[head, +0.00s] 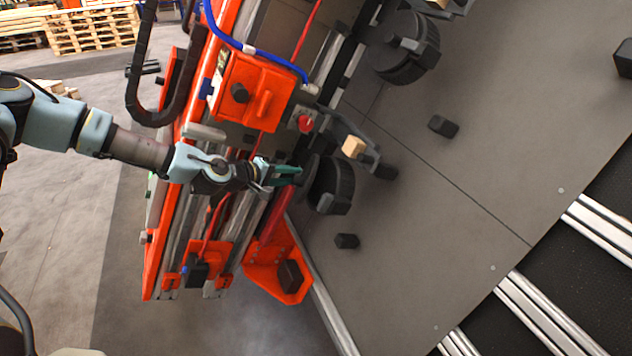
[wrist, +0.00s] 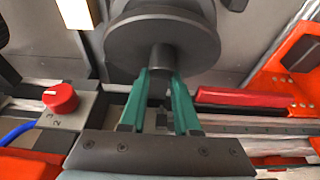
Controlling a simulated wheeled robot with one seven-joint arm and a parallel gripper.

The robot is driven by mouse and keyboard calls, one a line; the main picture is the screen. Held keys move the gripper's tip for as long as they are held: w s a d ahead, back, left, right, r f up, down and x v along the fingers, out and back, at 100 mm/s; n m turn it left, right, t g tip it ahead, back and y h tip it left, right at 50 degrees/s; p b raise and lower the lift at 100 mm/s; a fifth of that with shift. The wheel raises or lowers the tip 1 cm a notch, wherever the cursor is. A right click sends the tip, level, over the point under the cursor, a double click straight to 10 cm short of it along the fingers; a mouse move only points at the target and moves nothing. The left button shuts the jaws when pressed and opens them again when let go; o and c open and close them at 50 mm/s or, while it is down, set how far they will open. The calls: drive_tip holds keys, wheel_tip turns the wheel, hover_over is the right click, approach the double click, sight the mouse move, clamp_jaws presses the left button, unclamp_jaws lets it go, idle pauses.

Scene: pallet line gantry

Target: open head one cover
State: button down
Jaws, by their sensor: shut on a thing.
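My gripper (head: 287,176) reaches in from the left to the orange gantry. In the wrist view its green fingers (wrist: 161,88) are shut on the short stub (wrist: 161,60) at the centre of a dark round disc (wrist: 160,36). I take this disc to be the head one cover. In the head view the black round head (head: 332,184) stands just right of the fingers, and the grip itself is small there. The disc hides most of what lies behind it. I cannot tell whether the cover is open.
A red rotary knob (head: 305,123) sits close above the gripper; it also shows in the wrist view (wrist: 60,98). A wooden block (head: 354,147) sits beside the head. An orange box (head: 250,90) and blue hose (head: 240,45) are above. Another black head (head: 400,50) is farther up.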

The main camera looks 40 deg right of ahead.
drive_tip(key=shift+w, duration=0.15)
drive_tip(key=shift+w+a+r+b, duration=0.1)
drive_tip(key=shift+w+r+b, duration=0.1)
drive_tip(key=shift+w, duration=0.3)
drive_tip(key=shift+w+a+r+b, duration=0.1)
drive_tip(key=shift+w+b, duration=0.05)
drive_tip(key=shift+w, duration=0.35)
drive_tip(key=c, duration=1.6)
unclamp_jaws()
drive_tip(key=c, duration=0.7)
unclamp_jaws()
drive_tip(key=w+a+r, duration=0.1)
drive_tip(key=a, duration=0.1)
drive_tip(key=w+a+r+p, duration=0.1)
drive_tip(key=a+r, duration=0.1)
drive_tip(key=a, duration=0.1)
drive_tip(key=w+a+r+p, duration=0.1)
drive_tip(key=a, duration=0.2)
drive_tip(key=shift+r, duration=0.3)
